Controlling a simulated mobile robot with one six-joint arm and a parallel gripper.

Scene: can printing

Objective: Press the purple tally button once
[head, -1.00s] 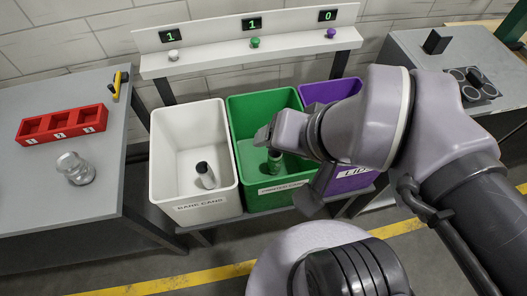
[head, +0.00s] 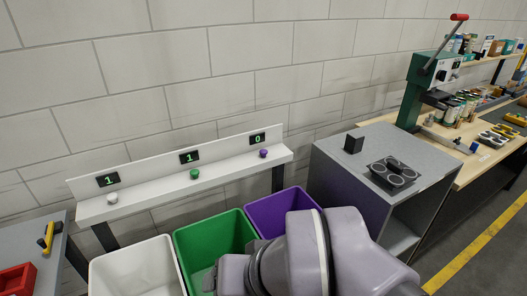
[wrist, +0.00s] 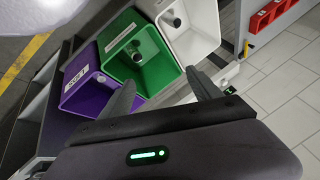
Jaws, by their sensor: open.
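The purple tally button (head: 263,153) sits on the white shelf (head: 150,200) above the purple bin (head: 285,210), below a display (head: 258,139) reading 0. The green button (head: 194,174) and the white button (head: 112,198) are to its left, under displays reading 1. In the wrist view my gripper (wrist: 162,92) has its two fingers spread apart with nothing between them, pointing over the bins. In the head view my arm is below the shelf, in front of the green and purple bins, apart from the purple button. The wrist view does not clearly show the purple button.
The white bin (head: 135,270) and green bin (head: 215,240) stand beside the purple one. A grey cabinet (head: 335,170) with a round-holed tray (head: 393,173) is to the right, then a green press (head: 420,90) on a bench. The space above the shelf is clear.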

